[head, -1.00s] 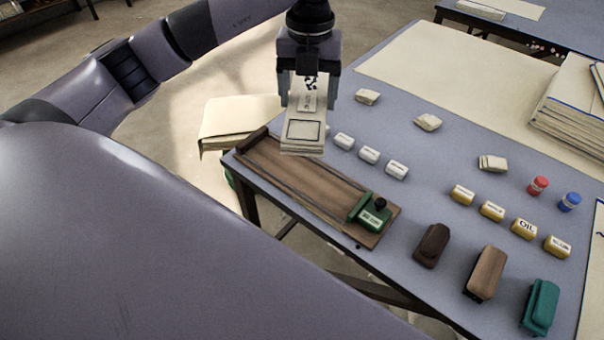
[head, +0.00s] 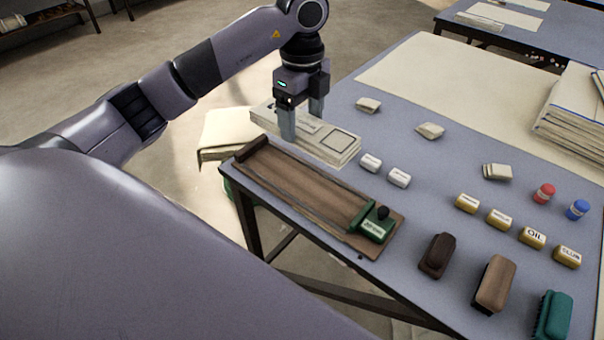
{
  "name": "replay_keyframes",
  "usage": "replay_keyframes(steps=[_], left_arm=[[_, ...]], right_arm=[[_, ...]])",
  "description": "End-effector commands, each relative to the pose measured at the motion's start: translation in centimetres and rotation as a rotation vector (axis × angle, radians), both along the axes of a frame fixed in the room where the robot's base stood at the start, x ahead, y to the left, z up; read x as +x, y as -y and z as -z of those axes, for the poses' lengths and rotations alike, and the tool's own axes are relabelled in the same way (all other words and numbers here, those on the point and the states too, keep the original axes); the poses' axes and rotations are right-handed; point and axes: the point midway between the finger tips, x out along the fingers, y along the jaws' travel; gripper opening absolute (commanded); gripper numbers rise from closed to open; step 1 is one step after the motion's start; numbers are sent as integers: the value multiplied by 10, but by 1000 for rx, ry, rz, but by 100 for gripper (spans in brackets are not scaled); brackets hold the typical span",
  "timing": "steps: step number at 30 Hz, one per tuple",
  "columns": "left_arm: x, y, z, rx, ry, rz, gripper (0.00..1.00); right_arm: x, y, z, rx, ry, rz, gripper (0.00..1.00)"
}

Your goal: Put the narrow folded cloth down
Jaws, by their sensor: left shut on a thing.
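The narrow folded cloth (head: 335,146) is a cream, layered strip with a dark-outlined square near its right end. It lies level along the far side of the wooden board, over the table's left part. My left gripper (head: 301,122) points down and is shut on the cloth near its middle, one finger on the near side and one on the far side. I cannot tell whether the cloth's underside touches the table. My right gripper is out of view.
The wooden board (head: 290,187) with a green block (head: 376,228) lies just in front of the cloth. Small white blocks (head: 371,161) sit close to its right end. Brushes (head: 493,284) and yellow-and-white blocks (head: 499,219) stand right. A large cream sheet (head: 450,80) covers the back.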

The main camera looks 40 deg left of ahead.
Motion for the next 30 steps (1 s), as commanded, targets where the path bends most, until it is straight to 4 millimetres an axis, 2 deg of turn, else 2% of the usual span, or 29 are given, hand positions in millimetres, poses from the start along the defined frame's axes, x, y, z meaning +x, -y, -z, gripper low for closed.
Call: replay_keyframes(steps=[1,3,9,17,24,30], left_arm=[[-1,0,16,1,-4,-1,35],[-1,0,35,1,-5,0,35],[-1,0,78,1,-3,1,35],[0,0,98,0,1,2,35],[0,0,133,0,-2,1,35],[0,0,136,1,2,2,35]], right_arm=[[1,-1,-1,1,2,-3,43],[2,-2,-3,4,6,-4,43],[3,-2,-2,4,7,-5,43],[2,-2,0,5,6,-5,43],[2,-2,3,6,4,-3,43],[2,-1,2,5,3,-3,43]])
